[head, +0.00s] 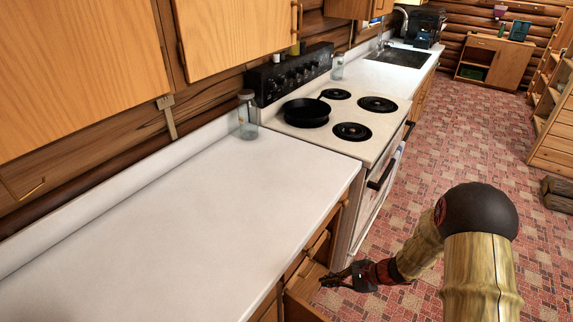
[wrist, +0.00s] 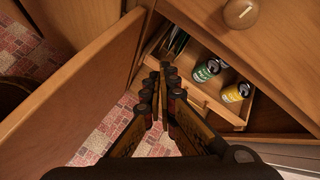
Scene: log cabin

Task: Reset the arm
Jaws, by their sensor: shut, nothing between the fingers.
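My gripper (head: 338,280) is low beside the front of the counter in the head view, close to an opened wooden drawer or door (head: 302,292). In the wrist view my gripper (wrist: 161,78) has its fingers close together, shut and empty. It points toward an open wooden compartment (wrist: 217,103). A green can (wrist: 206,70) and a yellow can (wrist: 236,92) lie in that compartment, beyond and to the right of the fingertips. My arm reaches in from the lower right of the head view.
A wooden panel (wrist: 75,100) stands close to the left of my gripper. The white counter (head: 190,205) is mostly bare, with a glass jar (head: 248,115) by the stove (head: 335,140). A black pan (head: 306,112) sits on a burner. The tiled floor (head: 470,130) is open to the right.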

